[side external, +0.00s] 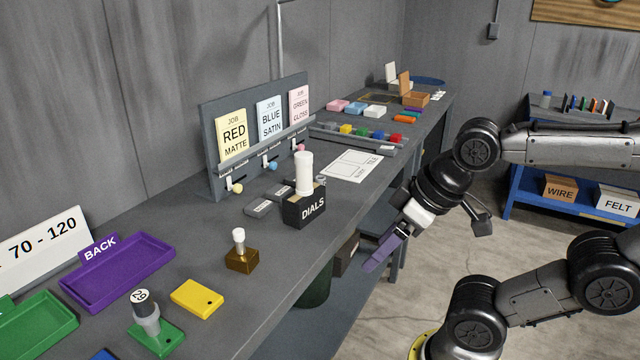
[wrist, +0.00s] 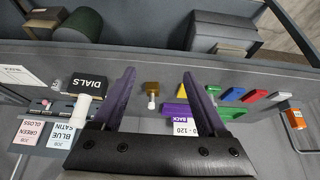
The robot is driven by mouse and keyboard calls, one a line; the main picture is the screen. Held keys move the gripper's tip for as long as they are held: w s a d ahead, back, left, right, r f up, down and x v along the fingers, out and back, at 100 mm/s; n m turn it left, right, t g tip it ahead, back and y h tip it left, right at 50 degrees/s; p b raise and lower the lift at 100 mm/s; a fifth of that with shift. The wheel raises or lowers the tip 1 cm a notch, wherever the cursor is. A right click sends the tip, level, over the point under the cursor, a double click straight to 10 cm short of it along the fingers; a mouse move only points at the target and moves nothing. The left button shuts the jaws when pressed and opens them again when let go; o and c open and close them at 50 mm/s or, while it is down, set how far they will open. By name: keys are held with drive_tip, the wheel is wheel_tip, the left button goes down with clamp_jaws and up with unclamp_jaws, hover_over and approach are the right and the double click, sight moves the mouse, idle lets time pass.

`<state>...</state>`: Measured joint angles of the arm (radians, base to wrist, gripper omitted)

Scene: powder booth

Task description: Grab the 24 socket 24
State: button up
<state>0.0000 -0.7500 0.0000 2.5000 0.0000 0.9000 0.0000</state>
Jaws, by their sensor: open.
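A grey socket (side external: 147,315) with a round white numbered top stands upright on a small green block (side external: 158,340) at the front left of the bench. In the wrist view I cannot make out the socket. My gripper (side external: 383,252) has purple fingers and hangs beyond the bench's right edge, far from the socket. In the wrist view its fingers (wrist: 159,76) are spread apart with nothing between them.
A yellow block (side external: 197,297), a brown block with a white-topped post (side external: 241,259) and a purple BACK tray (side external: 120,275) surround the socket. A black DIALS box (side external: 304,210) holding a white cylinder stands nearer my gripper. A green tray (side external: 35,330) lies far left.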

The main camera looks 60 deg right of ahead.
idle(0.3)
drive_tip(key=w+d+r+m+t+h, duration=0.15)
drive_tip(key=w+d+r+m, duration=0.35)
drive_tip(key=w+r, duration=0.7)
drive_tip(key=m+g+h, duration=0.3)
drive_tip(key=m+g, duration=0.2)
drive_tip(key=m, duration=0.3)
hover_over(321, 177)
drive_tip(key=s+a, duration=0.1)
drive_tip(key=a, duration=0.1)
drive_tip(key=shift+y, duration=0.25)
wheel_tip(321, 177, down, 22)
drive_tip(key=shift+a+r, duration=0.15)
drive_tip(key=shift+r, duration=0.1)
drive_tip(key=shift+x, duration=3.35)
